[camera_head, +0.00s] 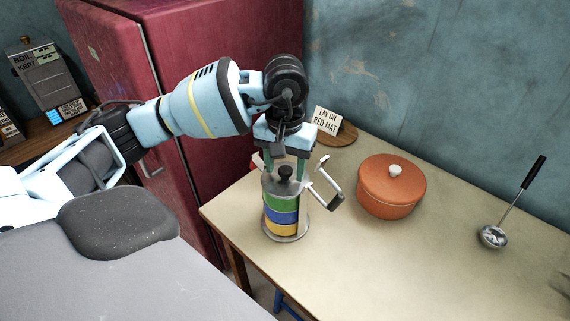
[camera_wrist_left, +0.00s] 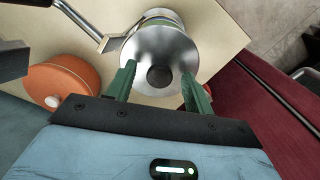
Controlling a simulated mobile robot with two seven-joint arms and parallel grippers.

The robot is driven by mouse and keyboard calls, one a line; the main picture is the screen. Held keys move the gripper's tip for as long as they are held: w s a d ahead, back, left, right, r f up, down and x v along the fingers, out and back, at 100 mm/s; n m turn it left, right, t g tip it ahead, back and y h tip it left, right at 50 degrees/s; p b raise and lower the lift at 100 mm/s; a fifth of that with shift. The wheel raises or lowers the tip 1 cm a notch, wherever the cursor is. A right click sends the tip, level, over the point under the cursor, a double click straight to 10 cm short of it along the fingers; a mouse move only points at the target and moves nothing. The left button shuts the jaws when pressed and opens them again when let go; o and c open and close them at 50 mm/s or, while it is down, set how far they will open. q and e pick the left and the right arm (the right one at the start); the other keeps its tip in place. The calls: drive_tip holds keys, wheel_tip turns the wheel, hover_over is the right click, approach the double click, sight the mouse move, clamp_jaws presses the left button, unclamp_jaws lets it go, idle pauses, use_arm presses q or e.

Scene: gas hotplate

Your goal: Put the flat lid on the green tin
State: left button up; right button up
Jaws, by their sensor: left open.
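The flat lid (camera_head: 271,185) is silver-grey with a black knob. It appears to lie on top of the green tin (camera_head: 284,203), the top tin of a stack with a blue and a yellow tin below. The lid fills the middle of the left wrist view (camera_wrist_left: 150,48), with a green edge showing past its far side. My left gripper (camera_head: 286,168) points down over the lid. Its green fingers (camera_wrist_left: 158,86) are open, one on each side of the knob and apart from it. My right gripper is not in view.
The stack stands in a metal carrier (camera_head: 300,233) whose handle (camera_head: 326,183) sticks out to the right. An orange pot (camera_head: 391,191) and a ladle (camera_head: 493,236) lie farther right. A sign (camera_head: 326,122) stands behind. A red fridge (camera_head: 200,60) is at the left. The front table is clear.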

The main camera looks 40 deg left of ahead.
use_arm(q)
wheel_tip(320, 180, up, 8)
drive_tip(key=shift+f, duration=0.1)
idle(0.4)
